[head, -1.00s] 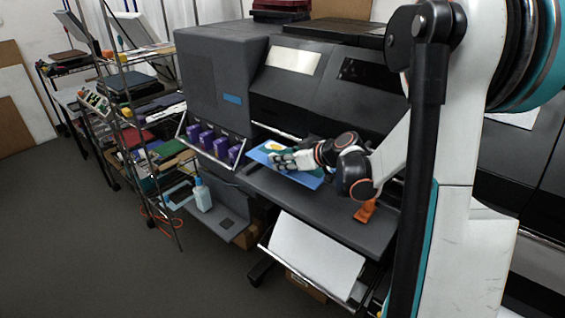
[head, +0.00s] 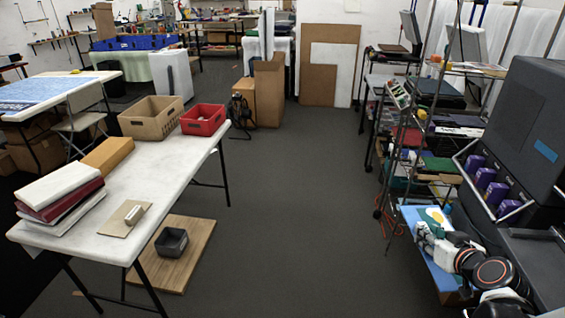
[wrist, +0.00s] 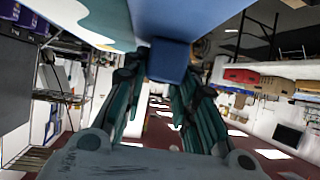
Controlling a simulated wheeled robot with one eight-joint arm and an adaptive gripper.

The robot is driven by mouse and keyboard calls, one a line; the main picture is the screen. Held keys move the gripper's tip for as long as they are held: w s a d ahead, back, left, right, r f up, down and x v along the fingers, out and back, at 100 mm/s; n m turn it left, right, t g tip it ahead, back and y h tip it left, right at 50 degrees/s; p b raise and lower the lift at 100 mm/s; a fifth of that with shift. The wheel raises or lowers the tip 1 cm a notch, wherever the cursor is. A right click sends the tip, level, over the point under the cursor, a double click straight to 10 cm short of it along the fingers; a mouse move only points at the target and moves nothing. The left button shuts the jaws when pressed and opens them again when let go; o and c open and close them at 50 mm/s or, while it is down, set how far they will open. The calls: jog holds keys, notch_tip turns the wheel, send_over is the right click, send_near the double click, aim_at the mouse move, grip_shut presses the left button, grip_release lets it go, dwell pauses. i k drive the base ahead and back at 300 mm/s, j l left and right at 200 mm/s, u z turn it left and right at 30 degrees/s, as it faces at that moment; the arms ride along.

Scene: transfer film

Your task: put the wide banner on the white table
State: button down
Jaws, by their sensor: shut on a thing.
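My gripper (head: 428,238) is at the lower right of the head view, shut on the wide banner (head: 434,268). The banner is a flat blue panel with a yellow, white and teal print, and my gripper covers part of it. In the wrist view the banner (wrist: 190,18) fills the top between the fingertips of my gripper (wrist: 165,65). The white table (head: 165,172) stands at the left, well apart from the banner, across open floor.
On the table are a tan crate (head: 152,117), a red bin (head: 203,119), a cardboard box (head: 107,154), stacked binders (head: 62,190) and a small board (head: 124,218). The printer (head: 515,130) and a loaded rack (head: 425,130) stand right. The middle floor is clear.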

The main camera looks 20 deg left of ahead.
aim_at(160, 175)
jog(key=j+u, duration=0.25)
jog(key=j, duration=0.15)
jog(key=i+j+u, duration=0.1)
jog(key=j+u, duration=0.2)
jog(key=i+j+u, duration=0.1)
jog(key=j+u, duration=0.15)
jog(key=j, duration=0.25)
jog(key=i+j+u, duration=0.15)
jog(key=j+u, duration=0.15)
jog(key=i+j+u, duration=0.25)
jog(key=j, duration=0.15)
jog(key=i+j, duration=0.2)
jog(key=j, duration=0.2)
jog(key=i+j, duration=0.2)
jog(key=j, duration=0.15)
jog(key=i+j, duration=0.2)
jog(key=j, duration=0.2)
jog(key=u, duration=0.05)
